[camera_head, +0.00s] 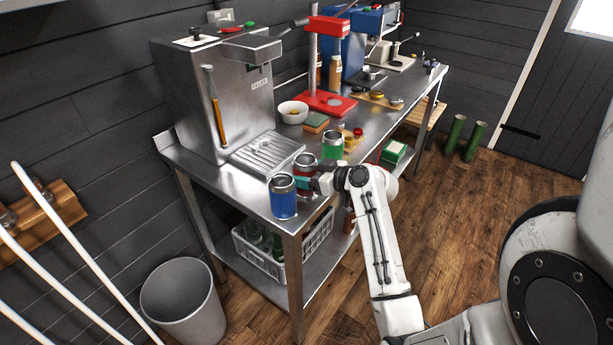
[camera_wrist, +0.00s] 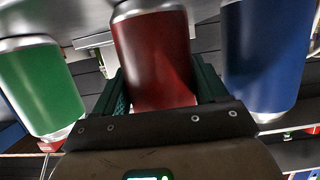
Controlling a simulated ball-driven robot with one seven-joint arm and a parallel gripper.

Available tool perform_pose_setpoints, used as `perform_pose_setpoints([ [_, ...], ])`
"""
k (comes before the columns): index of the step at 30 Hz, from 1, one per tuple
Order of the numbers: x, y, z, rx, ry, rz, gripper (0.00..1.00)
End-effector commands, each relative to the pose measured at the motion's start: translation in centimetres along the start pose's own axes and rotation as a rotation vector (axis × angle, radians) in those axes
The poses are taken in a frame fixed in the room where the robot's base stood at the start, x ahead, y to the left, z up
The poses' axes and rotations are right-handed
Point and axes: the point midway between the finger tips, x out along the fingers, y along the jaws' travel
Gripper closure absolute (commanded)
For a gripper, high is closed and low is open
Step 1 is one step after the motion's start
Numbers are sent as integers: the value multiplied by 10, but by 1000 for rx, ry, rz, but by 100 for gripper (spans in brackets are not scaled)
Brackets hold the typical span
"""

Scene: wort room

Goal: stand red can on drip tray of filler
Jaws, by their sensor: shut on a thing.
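The red can (camera_head: 305,163) stands upright near the front edge of the steel bench, between a blue can (camera_head: 283,197) and a green can (camera_head: 332,146). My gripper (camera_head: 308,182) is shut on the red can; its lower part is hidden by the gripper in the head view. In the wrist view the red can (camera_wrist: 155,60) sits between the two green-padded fingers (camera_wrist: 160,95). The filler (camera_head: 222,95) is the steel machine at the bench's left end. Its slatted drip tray (camera_head: 268,152) lies in front of it, just behind the cans, and looks empty.
In the wrist view the green can (camera_wrist: 40,85) and blue can (camera_wrist: 265,60) flank my fingers closely. A white bowl (camera_head: 292,112), a sponge (camera_head: 316,123) and a red-based press (camera_head: 327,102) stand farther right. A grey bin (camera_head: 181,300) is on the floor at left.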

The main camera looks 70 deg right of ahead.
Motion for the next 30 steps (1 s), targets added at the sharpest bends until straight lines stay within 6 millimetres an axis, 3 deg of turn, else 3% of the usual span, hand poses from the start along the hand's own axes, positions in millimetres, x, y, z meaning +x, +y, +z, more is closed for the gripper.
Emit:
perform_pose_setpoints([
  [16, -6, 0, -19, 0, 0, 0, 55],
  [30, -8, 2, -19, 2, 0, 5, 55],
])
